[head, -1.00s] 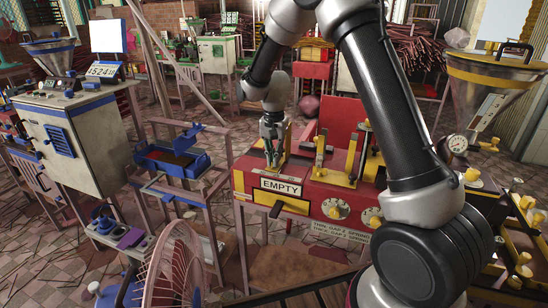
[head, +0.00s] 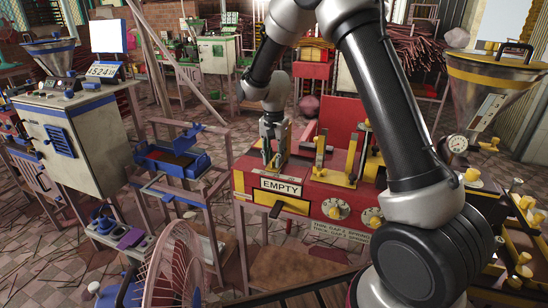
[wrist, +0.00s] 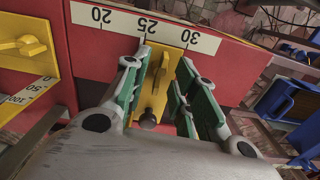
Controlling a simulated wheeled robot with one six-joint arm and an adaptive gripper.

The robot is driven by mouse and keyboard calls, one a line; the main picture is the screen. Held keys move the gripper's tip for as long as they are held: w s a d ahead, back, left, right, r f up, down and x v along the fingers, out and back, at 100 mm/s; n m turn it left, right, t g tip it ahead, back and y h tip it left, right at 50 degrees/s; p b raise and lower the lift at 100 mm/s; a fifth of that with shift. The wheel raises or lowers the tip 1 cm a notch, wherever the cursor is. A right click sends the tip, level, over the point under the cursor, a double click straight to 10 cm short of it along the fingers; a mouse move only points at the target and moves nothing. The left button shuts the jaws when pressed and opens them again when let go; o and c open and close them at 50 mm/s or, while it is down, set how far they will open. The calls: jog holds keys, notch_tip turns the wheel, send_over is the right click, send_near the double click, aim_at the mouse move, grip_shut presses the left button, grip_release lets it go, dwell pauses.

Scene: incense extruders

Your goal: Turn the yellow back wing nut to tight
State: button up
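In the wrist view, a yellow upright piece (wrist: 155,85) with a grey bolt end stands between the green-padded fingers of my gripper (wrist: 160,92). The fingers are apart, with a visible gap on its right side; I cannot tell whether the left pad touches it. My gripper hides part of it, so I cannot tell its turn. Another yellow winged knob (wrist: 30,46) sits on a yellow plate at the left.
A number scale (wrist: 115,20) runs along the red machine's top. Yellow uprights (head: 320,150) stand right of my gripper. An EMPTY sign (head: 281,187) is on the front. A blue-trimmed extruder stand (head: 180,162) is at the left, with a pink fan (head: 172,265) in the foreground.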

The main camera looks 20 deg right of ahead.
aim_at(274, 159)
notch_tip(274, 159, up, 12)
dwell(0.6)
